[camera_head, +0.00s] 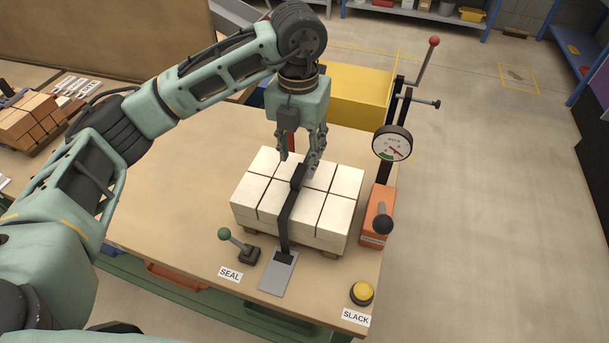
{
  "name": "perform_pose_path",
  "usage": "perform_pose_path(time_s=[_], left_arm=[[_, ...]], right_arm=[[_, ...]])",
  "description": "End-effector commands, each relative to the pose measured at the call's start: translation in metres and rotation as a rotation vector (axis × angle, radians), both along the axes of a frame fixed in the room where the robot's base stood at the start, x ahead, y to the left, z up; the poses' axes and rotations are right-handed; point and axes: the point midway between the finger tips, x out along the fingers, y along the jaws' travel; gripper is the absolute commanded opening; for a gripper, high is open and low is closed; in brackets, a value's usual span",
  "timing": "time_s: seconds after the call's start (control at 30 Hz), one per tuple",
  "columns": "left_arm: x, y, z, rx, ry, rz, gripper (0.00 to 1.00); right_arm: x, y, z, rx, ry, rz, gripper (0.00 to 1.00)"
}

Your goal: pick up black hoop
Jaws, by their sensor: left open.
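A black band (287,218), which I take for the black hoop, runs over the middle of a stack of pale bricks (338,212). Its near end goes down the front of the stack to a grey metal plate (278,273). Its far part rises in a darker, thicker piece under my left gripper. My left gripper (299,165) points down over the back of the stack, open, with its fingers near the top of the band. I cannot tell whether a finger touches the band. The far side of the band is hidden. My right gripper is not in view.
A green-knobbed lever (225,234) labelled SEAL and a yellow button (361,292) labelled SLACK flank the plate. Right of the bricks stands a post with a gauge (392,144) and a red-knobbed lever (434,42). Behind is a yellow box (350,95).

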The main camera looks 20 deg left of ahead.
Motion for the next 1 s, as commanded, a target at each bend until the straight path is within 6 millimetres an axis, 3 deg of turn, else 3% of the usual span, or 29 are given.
perform_pose_path(time_s=[0.23, 0.37, 0.53, 0.7, 0.8, 1.0], left_arm=[[0.0, 0.0, -0.026, 0.0, 0.005, -0.002, 0.41], [0.001, 0.001, -0.046, 0.0, 0.007, -0.001, 0.41], [0.002, 0.0, -0.067, -0.002, 0.002, -0.002, 0.41], [0.003, 0.0, -0.072, -0.002, 0.001, -0.002, 0.41], [0.003, 0.0, -0.071, -0.002, 0.001, -0.003, 0.41], [0.003, 0.0, -0.071, -0.002, 0.001, -0.003, 0.23]], right_arm=[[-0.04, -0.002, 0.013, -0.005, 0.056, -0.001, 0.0], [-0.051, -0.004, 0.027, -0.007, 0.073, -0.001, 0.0], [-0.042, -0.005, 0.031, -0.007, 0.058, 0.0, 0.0], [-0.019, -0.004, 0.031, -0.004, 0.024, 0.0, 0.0], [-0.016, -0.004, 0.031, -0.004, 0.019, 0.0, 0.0], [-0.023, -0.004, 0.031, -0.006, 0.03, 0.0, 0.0]])
